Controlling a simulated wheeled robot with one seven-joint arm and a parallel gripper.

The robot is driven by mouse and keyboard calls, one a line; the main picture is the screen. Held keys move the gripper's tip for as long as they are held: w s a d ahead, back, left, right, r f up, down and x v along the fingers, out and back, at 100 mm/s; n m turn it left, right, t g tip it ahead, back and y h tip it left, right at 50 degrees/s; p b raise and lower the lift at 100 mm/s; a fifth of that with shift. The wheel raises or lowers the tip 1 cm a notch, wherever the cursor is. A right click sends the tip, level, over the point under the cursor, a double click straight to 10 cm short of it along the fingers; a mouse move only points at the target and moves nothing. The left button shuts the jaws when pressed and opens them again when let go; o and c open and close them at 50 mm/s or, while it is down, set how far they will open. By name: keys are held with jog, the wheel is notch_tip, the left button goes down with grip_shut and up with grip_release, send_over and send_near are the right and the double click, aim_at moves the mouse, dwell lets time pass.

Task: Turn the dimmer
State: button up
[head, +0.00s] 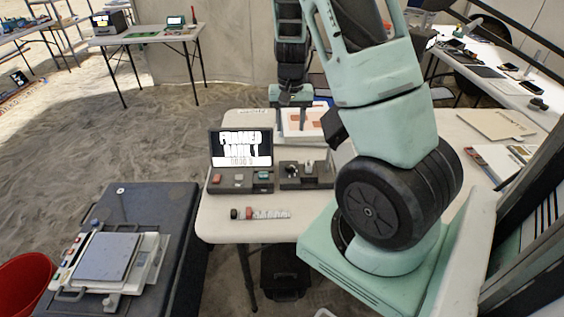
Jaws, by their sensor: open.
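No part is clearly marked as the dimmer. A dark control box (306,174) with small knobs or levers on top sits on the white table (222,219). To its left is a dark console with a lit screen (240,148) and a panel of small controls (240,180). Which of these controls is the dimmer I cannot tell. My gripper (291,106) is open and points down, above and behind the control box in the picture, apart from it. Nothing shows between its fingers. My arm covers part of the table to the right.
A tray with a light sheet (301,122) lies behind the control box. A scale-marked strip (268,213) lies near the table's front edge. A dark case with a flat-plate device (108,257) stands left. A folder (496,124) lies right. The table's front left is mostly clear.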

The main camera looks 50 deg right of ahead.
aim_at(289, 166)
notch_tip(289, 166, down, 15)
jog(key=shift+b, duration=0.3)
jog(key=c, duration=1)
